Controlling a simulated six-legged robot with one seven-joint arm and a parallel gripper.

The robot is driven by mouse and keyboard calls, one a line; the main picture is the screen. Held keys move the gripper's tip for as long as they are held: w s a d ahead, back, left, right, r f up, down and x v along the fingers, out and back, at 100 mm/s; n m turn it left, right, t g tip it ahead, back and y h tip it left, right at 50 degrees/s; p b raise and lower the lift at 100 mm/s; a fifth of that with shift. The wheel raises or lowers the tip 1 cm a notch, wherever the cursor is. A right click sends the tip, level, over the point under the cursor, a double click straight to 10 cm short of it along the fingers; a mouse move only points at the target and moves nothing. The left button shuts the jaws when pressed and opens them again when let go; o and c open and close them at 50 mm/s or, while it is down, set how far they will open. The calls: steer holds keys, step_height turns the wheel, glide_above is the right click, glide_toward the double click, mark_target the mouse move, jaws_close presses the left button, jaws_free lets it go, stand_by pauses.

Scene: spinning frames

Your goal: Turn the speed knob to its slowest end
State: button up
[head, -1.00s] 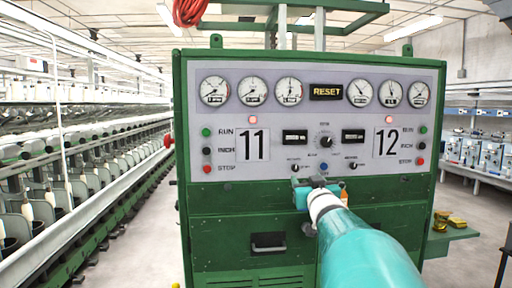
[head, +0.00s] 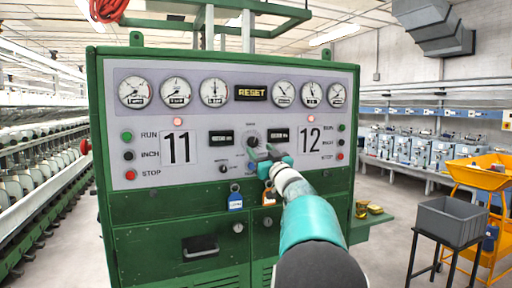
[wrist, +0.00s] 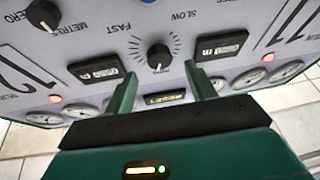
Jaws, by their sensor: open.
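The speed knob (wrist: 159,57) is a round black dial with tick marks around it on the pale grey panel. The wrist view shows the panel upside down, with the words FAST and SLOW printed on either side above the dial. The pointer's exact setting is too small to read. My gripper (wrist: 160,72) is open, its two green fingers on either side of the knob's line, with nothing between them. In the head view my gripper (head: 266,158) is just below the knob (head: 253,142). Whether the fingertips touch the panel cannot be told.
Small black displays (head: 222,138) flank the knob. A RESET sign (head: 250,93), round gauges (head: 214,92) and coloured buttons (head: 127,136) share the panel. A blue padlock (head: 235,198) hangs below. A grey bin (head: 446,220) on a stand and a yellow cart (head: 480,172) are at the right.

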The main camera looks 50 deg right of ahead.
mark_target(254, 143)
steer(key=shift+x, duration=2.1)
steer(key=c, duration=1)
steer(key=shift+o, duration=0.2)
